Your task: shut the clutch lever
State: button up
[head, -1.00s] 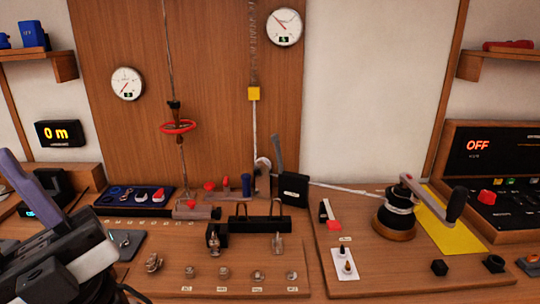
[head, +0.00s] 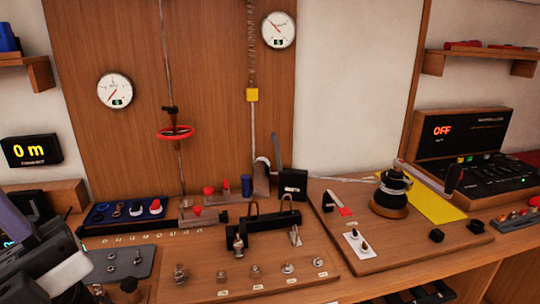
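The clutch lever (head: 273,149) is a grey bar that stands up steeply, tilted a little, beside a black block (head: 292,184) at the back of the bench. It looks raised rather than folded down. A pale line runs from the block to the winch (head: 391,190) on the right. My gripper (head: 62,268) is at the lower left edge, dark with pale parts, cut off by the frame. It is far from the lever and touches nothing that I can see. Its fingertips cannot be made out.
A black rail with shackles (head: 262,222) stands in front of the lever. A blue tray (head: 124,209) and red-knobbed fittings (head: 208,190) are to its left. A red ring (head: 175,133) hangs on a line on the wooden panel. Small fittings line the front board.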

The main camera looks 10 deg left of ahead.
aim_at(273, 136)
jog(key=k+j+z, duration=0.1)
jog(key=j, duration=0.3)
jog(key=k+j+z, duration=0.1)
jog(key=j, duration=0.3)
jog(key=k+j+z, duration=0.1)
jog(key=j, duration=0.25)
jog(key=k+j+z, duration=0.1)
jog(key=j, duration=0.25)
jog(key=k+j+z, duration=0.15)
jog(key=k+j, duration=0.1)
jog(key=j, duration=0.3)
jog(key=k+j+z, duration=0.1)
jog(key=j, duration=0.25)
jog(key=k+j, duration=0.2)
jog(key=j, duration=0.2)
jog(key=i+l+z, duration=0.3)
jog(key=i+l, duration=0.3)
jog(key=i+l+z, duration=0.3)
jog(key=i+l, duration=0.25)
jog(key=i, duration=0.1)
